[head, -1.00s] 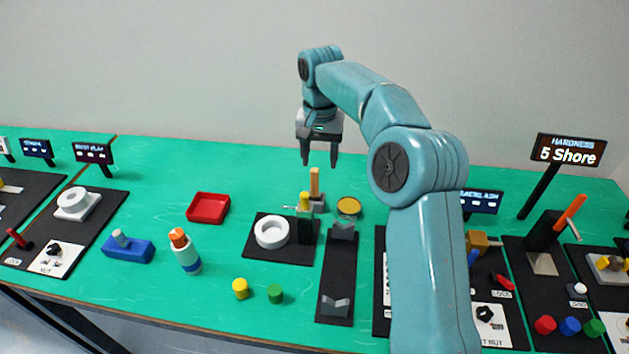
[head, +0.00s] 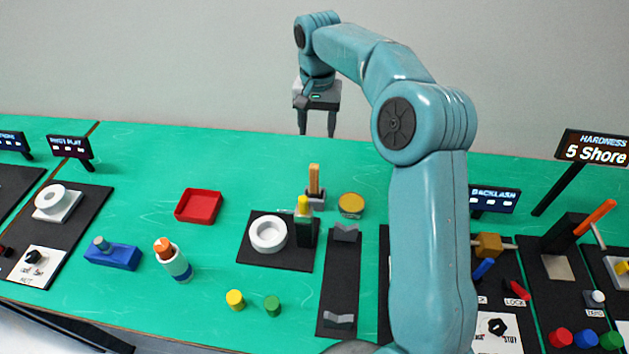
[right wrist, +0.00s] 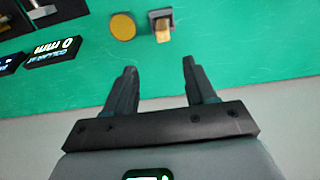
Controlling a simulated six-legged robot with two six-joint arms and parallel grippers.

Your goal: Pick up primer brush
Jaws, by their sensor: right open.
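The primer brush (head: 314,180) appears to be the upright piece with a light wooden handle, standing in a small grey holder (head: 315,201) behind the black fixture plate. In the right wrist view the brush (right wrist: 163,32) is near the top, beyond the fingertips. My right gripper (head: 317,131) is open and empty, pointing down. In the head view its fingertips appear above the brush top, with a clear gap. It also shows in the right wrist view (right wrist: 158,62) with its fingers apart. My left gripper is not in view.
A round yellow-topped tin (head: 351,204) stands right of the brush. In front are a white ring (head: 268,234) and a dark yellow-capped bottle (head: 304,228). A red tray (head: 198,206) lies to the left. Green table behind the brush is clear.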

